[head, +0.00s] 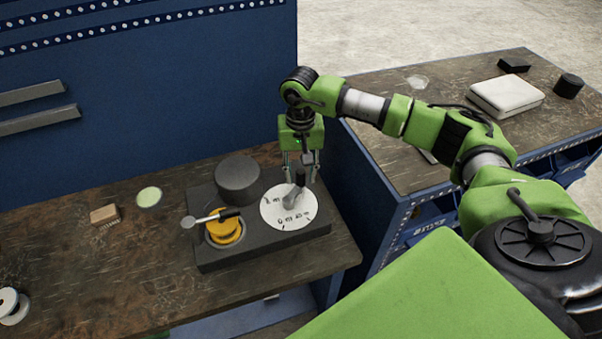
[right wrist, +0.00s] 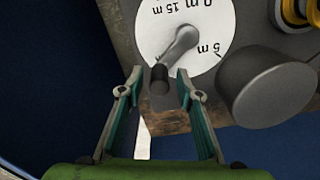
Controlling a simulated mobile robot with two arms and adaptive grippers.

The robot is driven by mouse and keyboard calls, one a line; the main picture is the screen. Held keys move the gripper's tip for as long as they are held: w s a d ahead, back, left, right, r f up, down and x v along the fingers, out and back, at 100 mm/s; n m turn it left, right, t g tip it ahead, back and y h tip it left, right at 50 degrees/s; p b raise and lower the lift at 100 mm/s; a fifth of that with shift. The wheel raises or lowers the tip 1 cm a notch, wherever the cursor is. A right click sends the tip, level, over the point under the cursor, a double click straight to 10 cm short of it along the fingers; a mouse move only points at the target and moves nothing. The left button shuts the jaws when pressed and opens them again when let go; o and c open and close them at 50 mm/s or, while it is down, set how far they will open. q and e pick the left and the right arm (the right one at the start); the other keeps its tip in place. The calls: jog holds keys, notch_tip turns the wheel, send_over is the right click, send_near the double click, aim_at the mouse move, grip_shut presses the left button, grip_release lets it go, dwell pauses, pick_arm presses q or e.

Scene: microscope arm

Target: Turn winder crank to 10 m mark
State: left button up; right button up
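The winder (head: 262,247) is a dark grey base on the bench with a white round dial (head: 283,219). A silver crank (head: 292,197) with a dark upright handle (right wrist: 160,78) stands on the dial. In the right wrist view (right wrist: 183,42) the crank points from the dial's middle toward my gripper. The 0 m, 15 m and 5 m marks show on the dial; I see no 10 m mark. My right gripper (head: 302,172) is open, its fingers on either side of the handle with gaps, seen also in the right wrist view (right wrist: 160,76). My left gripper is out of view.
A brown block (head: 104,214) and a pale green disc (head: 149,197) lie to the left. A second bench (head: 390,150) stands to the right.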

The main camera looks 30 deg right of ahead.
notch_tip(320, 180, up, 12)
dwell(0.8)
dwell(0.3)
